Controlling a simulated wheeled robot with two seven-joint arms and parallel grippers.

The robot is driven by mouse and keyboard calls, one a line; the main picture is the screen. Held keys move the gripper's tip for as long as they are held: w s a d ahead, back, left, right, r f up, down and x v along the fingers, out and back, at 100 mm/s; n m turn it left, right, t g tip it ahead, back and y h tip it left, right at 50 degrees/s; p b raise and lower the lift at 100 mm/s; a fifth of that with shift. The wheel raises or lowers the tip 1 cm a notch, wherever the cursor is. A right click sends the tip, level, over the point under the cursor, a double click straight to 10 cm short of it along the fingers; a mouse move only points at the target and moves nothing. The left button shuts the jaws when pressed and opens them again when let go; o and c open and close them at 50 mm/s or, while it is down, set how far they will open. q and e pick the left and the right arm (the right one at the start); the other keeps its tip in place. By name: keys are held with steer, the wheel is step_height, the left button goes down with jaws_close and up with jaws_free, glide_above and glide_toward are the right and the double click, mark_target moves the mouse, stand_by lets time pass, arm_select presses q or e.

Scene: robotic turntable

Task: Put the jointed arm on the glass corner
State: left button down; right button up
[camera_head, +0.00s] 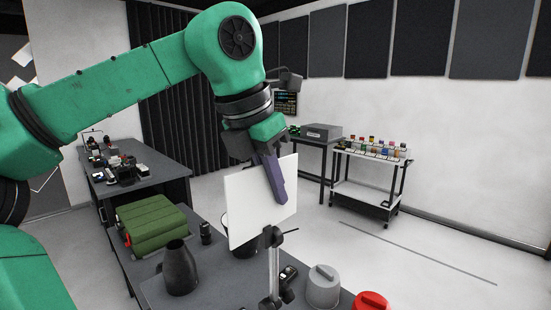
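My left gripper (268,172) comes down from the green arm, with one long purple-grey finger pointing down in front of a white panel. I cannot tell whether it is open or shut, or whether it touches the panel. The white upright panel (250,218) stands slightly turned above the near table. A metal post with a black clamp (275,238) rises in front of its lower edge. I cannot tell whether this is the jointed arm. I cannot make out a glass corner. My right gripper is not in view.
The near dark table holds a green case (152,224), a black jug (180,268), a grey canister (322,288) and a red one (371,301). The floor at right is clear.

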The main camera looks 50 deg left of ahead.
mark_target(276, 208)
arm_select(q)
step_height(276, 208, down, 4)
steer(key=shift+w+r, duration=0.15)
steer(key=shift+r, duration=0.1)
steer(key=c, duration=1.1)
jaws_free()
steer(key=shift+d+f, duration=0.1)
steer(key=shift+o, duration=0.3)
